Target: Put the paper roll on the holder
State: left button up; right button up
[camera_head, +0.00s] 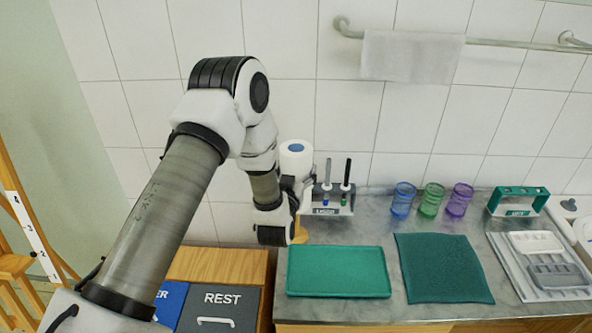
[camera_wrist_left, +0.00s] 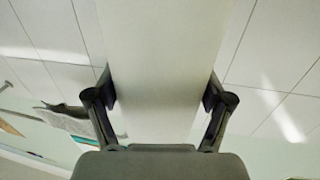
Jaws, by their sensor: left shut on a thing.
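The paper roll (camera_head: 294,160) is white with a blue core end, upright behind my left wrist in the head view. My left gripper (camera_head: 291,192) is shut on it. In the left wrist view the roll (camera_wrist_left: 160,65) fills the middle, between the two fingers (camera_wrist_left: 160,108) of my left gripper. A small light-wood piece (camera_head: 301,234) shows on the counter just below the gripper; it may be the base of the holder, but the arm hides most of it. I cannot tell whether the roll touches it. My right gripper is not in view.
A labelled rack (camera_head: 328,210) with two upright tools stands just right of the gripper. A green tray (camera_head: 338,271), a teal mat (camera_head: 443,268) and three coloured cups (camera_head: 431,200) lie along the counter. Bins (camera_head: 217,308) stand lower left. A rail with a cloth (camera_head: 411,56) is on the wall.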

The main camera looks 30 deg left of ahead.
pick_arm(q)
jog(key=shift+f+b, duration=2.95)
jog(key=shift+f, duration=0.5)
jog(key=shift+f+b, duration=2.35)
jog(key=shift+f, duration=0.6)
jog(key=o, duration=1.1)
jog(key=shift+o, duration=0.2)
jog(key=shift+r, duration=0.1)
